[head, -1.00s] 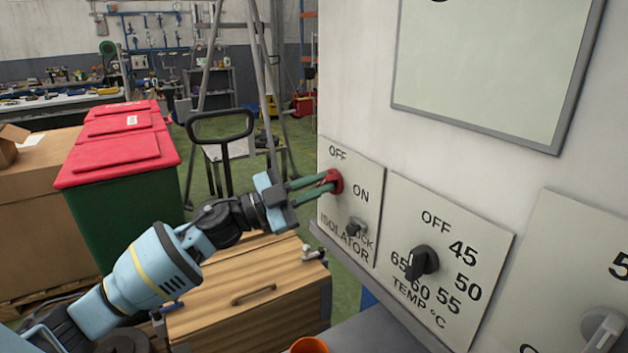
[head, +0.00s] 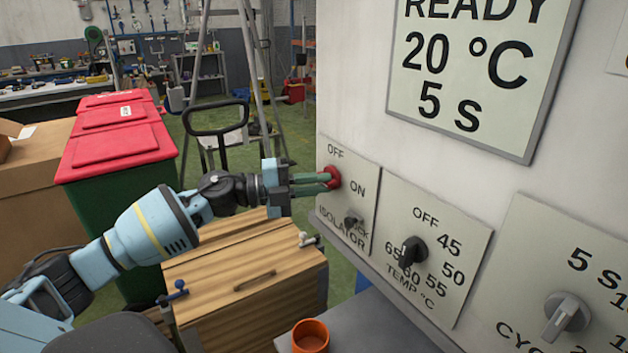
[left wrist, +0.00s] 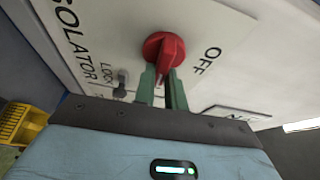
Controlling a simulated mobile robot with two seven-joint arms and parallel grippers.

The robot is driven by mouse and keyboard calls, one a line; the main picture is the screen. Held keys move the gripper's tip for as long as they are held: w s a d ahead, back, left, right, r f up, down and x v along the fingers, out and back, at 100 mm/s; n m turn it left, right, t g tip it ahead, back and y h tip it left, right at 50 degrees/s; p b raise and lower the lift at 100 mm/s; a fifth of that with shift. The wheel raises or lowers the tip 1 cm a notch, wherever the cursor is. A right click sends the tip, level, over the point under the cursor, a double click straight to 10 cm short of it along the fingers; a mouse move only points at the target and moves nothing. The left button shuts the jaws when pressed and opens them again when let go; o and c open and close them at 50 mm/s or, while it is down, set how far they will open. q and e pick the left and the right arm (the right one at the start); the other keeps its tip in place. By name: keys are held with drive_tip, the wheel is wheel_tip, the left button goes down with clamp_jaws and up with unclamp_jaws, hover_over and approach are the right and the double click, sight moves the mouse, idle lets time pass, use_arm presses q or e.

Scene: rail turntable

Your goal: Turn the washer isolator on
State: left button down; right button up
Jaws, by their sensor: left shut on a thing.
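The isolator panel (head: 330,200) is on the pale machine wall, marked OFF above and ON to the right. Its red knob (head: 333,177) is at the panel's left part. My left gripper (head: 318,182) reaches it from the left, its green fingers closed around the knob's handle. In the left wrist view, the red knob (left wrist: 163,50) has its handle running down between the fingers of my gripper (left wrist: 162,86), away from the OFF mark. The ON mark is hidden there. A display (head: 470,75) above reads READY, 20 °C, 5 s. My right gripper is not in view.
A small grey lock lever (head: 352,222) sits just below the knob. A black temperature knob (head: 412,252) and a grey cycle knob (head: 567,318) are further right. An orange cup (head: 310,336) stands on a grey ledge below. A wooden chest (head: 250,280) is below my left arm.

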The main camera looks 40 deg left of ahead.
use_arm(q)
drive_tip(key=shift+m, duration=0.4)
drive_tip(key=c, duration=1.5)
unclamp_jaws()
drive_tip(key=shift+o, duration=0.2)
drive_tip(key=v, duration=0.7)
drive_tip(key=shift+s+a+b, duration=0.3)
drive_tip(key=shift+s+b, duration=0.05)
drive_tip(key=shift+r, duration=0.1)
